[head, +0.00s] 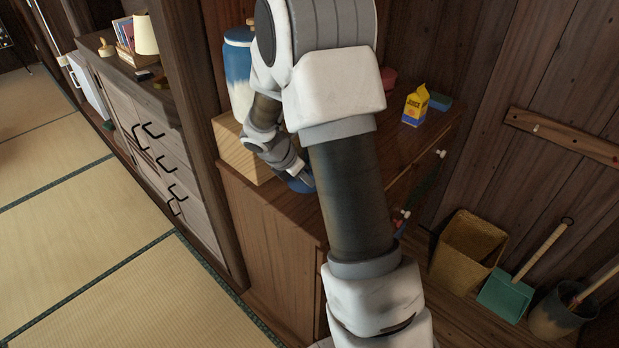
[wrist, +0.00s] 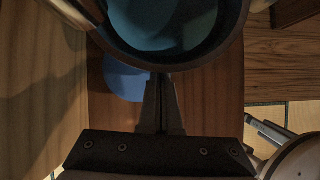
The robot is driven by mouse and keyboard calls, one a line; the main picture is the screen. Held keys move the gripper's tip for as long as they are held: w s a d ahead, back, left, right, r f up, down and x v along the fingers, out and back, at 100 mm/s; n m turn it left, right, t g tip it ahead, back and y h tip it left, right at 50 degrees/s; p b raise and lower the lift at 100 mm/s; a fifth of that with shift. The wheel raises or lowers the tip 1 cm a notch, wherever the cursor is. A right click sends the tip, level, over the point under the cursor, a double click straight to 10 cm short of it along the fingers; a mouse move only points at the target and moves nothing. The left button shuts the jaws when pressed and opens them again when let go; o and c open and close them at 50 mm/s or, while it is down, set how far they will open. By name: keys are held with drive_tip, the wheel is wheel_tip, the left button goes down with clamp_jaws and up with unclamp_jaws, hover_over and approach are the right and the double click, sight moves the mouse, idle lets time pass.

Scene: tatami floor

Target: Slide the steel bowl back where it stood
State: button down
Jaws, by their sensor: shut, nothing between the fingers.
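A round, dark-rimmed vessel, which looks like the steel bowl (wrist: 165,60), fills the top of the wrist view, its inside looking teal and its far side cut off. My gripper (wrist: 161,82) is shut and empty, with its fingertips at or just under the near rim; I cannot tell if they touch it. A flat blue patch (wrist: 124,82) shows beside the fingers, partly under the bowl. In the head view my arm hides most of this spot; only a blue edge (head: 301,183) shows by my gripper on the wooden cabinet top.
A wooden box (head: 240,150) with a blue-and-white jar (head: 238,70) stands left of my gripper. A juice carton (head: 416,105), a blue block (head: 440,101) and a reddish item (head: 389,78) stand at the back right. The cabinet top (head: 400,150) is bare in front of the carton.

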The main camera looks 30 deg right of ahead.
drive_tip(key=a, duration=0.2)
drive_tip(key=shift+s+a, duration=0.3)
drive_tip(key=shift+a, duration=0.1)
drive_tip(key=p+v, duration=0.3)
drive_tip(key=v, duration=0.7)
drive_tip(key=shift+s+d, duration=0.1)
drive_tip(key=c, duration=1.2)
unclamp_jaws()
drive_tip(key=shift+s+r, duration=0.1)
drive_tip(key=shift+r, duration=0.15)
drive_tip(key=shift+o, duration=1.3)
drive_tip(key=s+r+m, duration=0.3)
drive_tip(key=r+m, duration=0.1)
drive_tip(key=r, duration=0.1)
drive_tip(key=shift+s+a+t+y, duration=0.25)
drive_tip(key=shift+s+t+y, duration=0.05)
drive_tip(key=shift+y, duration=0.1)
drive_tip(key=s+a+r+m+t+y, duration=0.1)
drive_tip(key=s+a+r+m+y, duration=0.1)
drive_tip(key=s+r+m, duration=0.3)
drive_tip(key=s+a+r+m+t+y, duration=0.2)
drive_tip(key=s+a+r+m, duration=0.3)
drive_tip(key=s+m, duration=0.6)
drive_tip(key=shift+s+r+m+t+y, duration=0.35)
drive_tip(key=shift+s+y, duration=0.25)
drive_tip(key=shift+s, duration=1.3)
drive_tip(key=shift+d+f, duration=0.1)
drive_tip(key=shift+d, duration=0.15)
